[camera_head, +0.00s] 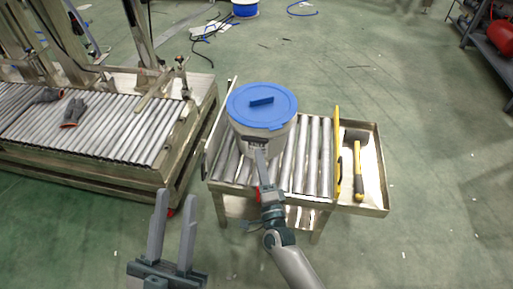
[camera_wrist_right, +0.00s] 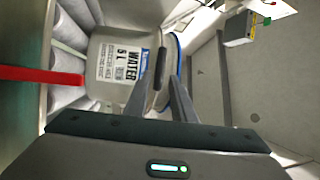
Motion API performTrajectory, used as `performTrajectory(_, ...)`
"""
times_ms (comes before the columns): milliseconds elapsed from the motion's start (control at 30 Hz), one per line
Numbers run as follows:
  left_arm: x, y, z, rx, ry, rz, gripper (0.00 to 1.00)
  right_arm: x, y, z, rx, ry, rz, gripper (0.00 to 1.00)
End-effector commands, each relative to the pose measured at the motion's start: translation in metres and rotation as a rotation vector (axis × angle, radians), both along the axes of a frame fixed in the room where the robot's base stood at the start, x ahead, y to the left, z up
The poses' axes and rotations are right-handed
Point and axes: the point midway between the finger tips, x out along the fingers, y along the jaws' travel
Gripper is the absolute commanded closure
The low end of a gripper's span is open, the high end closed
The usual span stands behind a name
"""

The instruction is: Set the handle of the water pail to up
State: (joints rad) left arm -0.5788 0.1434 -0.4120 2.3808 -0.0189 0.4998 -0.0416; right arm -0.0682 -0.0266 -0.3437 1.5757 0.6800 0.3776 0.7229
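The water pail (camera_head: 242,132) is a white tub with a blue lid (camera_head: 280,97), standing upright on a small roller table. In the right wrist view its "WATER 5 L" label (camera_wrist_right: 118,63) faces my gripper. My left gripper (camera_head: 176,208) is open and empty, well away from the pail.
The roller table (camera_head: 318,150) has a yellow bar (camera_head: 337,150) along its right side and a side tray (camera_head: 374,165) holding a yellow-handled tool (camera_head: 358,172). A larger roller conveyor (camera_head: 110,130) with gloves (camera_head: 72,112) stands left.

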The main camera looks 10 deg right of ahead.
Motion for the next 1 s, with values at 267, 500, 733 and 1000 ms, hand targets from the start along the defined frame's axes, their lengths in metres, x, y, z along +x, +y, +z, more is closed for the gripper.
performTrajectory(267,0.001,0.005,0.009,-0.014,-0.059,0.009,0.69,0.039,0.003,0.009,-0.001,-0.001,0.0,0.77)
performTrajectory(500,0.0,0.007,0.013,-0.02,-0.081,0.011,0.69,0.05,0.004,0.012,-0.001,0.0,0.0,0.77)
performTrajectory(733,0.0,0.007,0.013,-0.02,-0.08,0.01,0.69,0.05,0.004,0.012,-0.001,0.0,0.0,0.77)
performTrajectory(1000,0.001,0.006,0.012,-0.017,-0.075,0.01,0.69,0.05,0.004,0.011,-0.001,0.001,0.0,1.0)
